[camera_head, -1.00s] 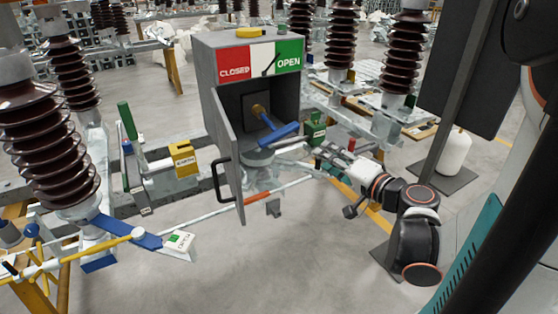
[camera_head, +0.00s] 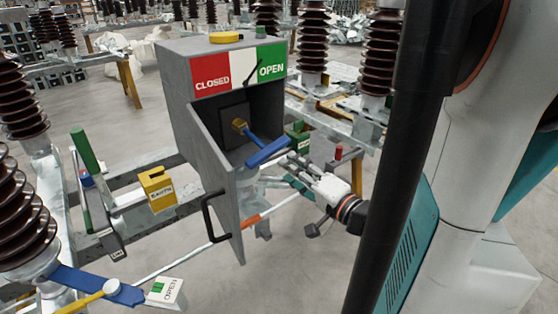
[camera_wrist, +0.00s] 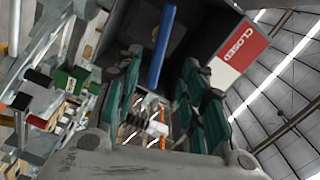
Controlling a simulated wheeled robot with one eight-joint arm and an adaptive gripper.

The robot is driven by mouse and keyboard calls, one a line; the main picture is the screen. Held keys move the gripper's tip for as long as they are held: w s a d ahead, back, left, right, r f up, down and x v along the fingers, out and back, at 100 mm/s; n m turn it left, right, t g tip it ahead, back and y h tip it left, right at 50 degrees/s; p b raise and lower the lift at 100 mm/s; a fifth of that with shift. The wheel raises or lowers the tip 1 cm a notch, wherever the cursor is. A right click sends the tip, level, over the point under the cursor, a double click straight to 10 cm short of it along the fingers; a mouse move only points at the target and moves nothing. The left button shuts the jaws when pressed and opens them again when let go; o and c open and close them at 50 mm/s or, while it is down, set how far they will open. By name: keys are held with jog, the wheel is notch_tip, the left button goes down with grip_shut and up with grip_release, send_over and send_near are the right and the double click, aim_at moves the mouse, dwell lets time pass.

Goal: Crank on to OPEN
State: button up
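The grey mechanism box (camera_head: 182,78) stands open at the front, its door (camera_head: 218,190) swung toward the camera. Inside, a brass hub (camera_head: 240,126) carries the crank, whose blue handle (camera_head: 268,152) slants up to the right at the box mouth. The handle also shows in the wrist view (camera_wrist: 161,45), ahead of the gap between my fingers. My gripper (camera_head: 290,165) is just below and right of the handle; in the wrist view its teal-padded fingers (camera_wrist: 158,88) are apart with no handle between them. The black pointer (camera_head: 254,72) leans toward the green OPEN field (camera_head: 271,62), near the white-green border.
A yellow EARTH block (camera_head: 158,188) and green lever (camera_head: 85,152) stand left. A black door handle (camera_head: 210,215) projects from the door. A rod with an orange band (camera_head: 250,221) runs below the box. Ribbed insulators (camera_head: 312,45) stand behind.

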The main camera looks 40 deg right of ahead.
aim_at(272, 154)
jog(key=w, duration=1.1)
grip_shut()
dwell(1.2)
